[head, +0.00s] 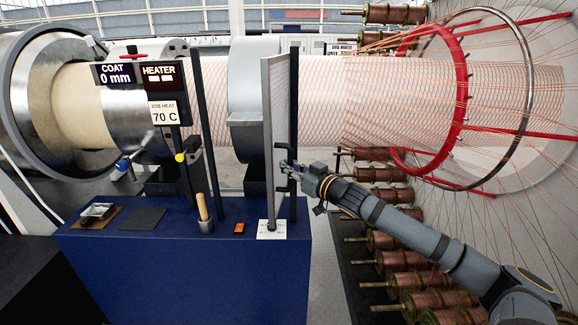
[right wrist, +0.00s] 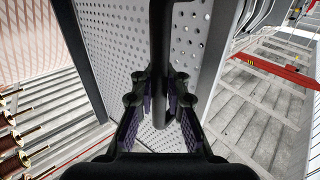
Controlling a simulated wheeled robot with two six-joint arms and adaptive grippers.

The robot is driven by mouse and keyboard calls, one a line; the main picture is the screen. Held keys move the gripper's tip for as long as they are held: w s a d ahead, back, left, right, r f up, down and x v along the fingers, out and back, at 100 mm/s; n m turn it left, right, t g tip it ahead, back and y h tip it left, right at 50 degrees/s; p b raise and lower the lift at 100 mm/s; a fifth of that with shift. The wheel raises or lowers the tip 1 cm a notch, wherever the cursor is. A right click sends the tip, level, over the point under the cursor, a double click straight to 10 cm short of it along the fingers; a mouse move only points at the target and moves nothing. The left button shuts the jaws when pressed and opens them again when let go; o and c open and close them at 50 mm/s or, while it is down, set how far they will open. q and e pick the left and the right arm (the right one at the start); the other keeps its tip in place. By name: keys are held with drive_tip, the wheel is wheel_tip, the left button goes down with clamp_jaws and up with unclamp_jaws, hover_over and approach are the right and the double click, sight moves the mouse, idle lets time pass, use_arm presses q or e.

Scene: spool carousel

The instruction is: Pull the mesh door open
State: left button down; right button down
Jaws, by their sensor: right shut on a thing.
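The mesh door (head: 281,95) is a tall, narrow perforated grey panel in a grey frame, standing upright at the right end of the blue cabinet. The head view sees it at a steep slant, nearly edge-on. Its perforated face (right wrist: 105,55) fills the middle of the right wrist view. A black vertical bar handle (right wrist: 161,60) runs down in front of it. My right gripper (head: 290,168) reaches in from the right, and its two dark fingers (right wrist: 160,92) are shut on the handle from both sides. My left gripper is not in view.
The blue cabinet (head: 180,275) carries a tray (head: 97,211), a dark mat (head: 144,218), a wooden-handled tool in a cup (head: 203,207) and a white plate (head: 271,229). Copper spools (head: 385,240) crowd the right. A red ring (head: 462,85) surrounds the wires.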

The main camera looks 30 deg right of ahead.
drive_tip(key=shift+s+d+f, duration=0.1)
drive_tip(key=shift+s+f, duration=0.05)
idle(0.3)
drive_tip(key=c, duration=1.8)
unclamp_jaws()
drive_tip(key=o, duration=0.5)
drive_tip(key=shift+s+a+r, duration=0.2)
drive_tip(key=shift+s+r, duration=0.05)
drive_tip(key=shift+c, duration=0.2)
drive_tip(key=shift+w+d, duration=0.1)
drive_tip(key=shift+w, duration=0.05)
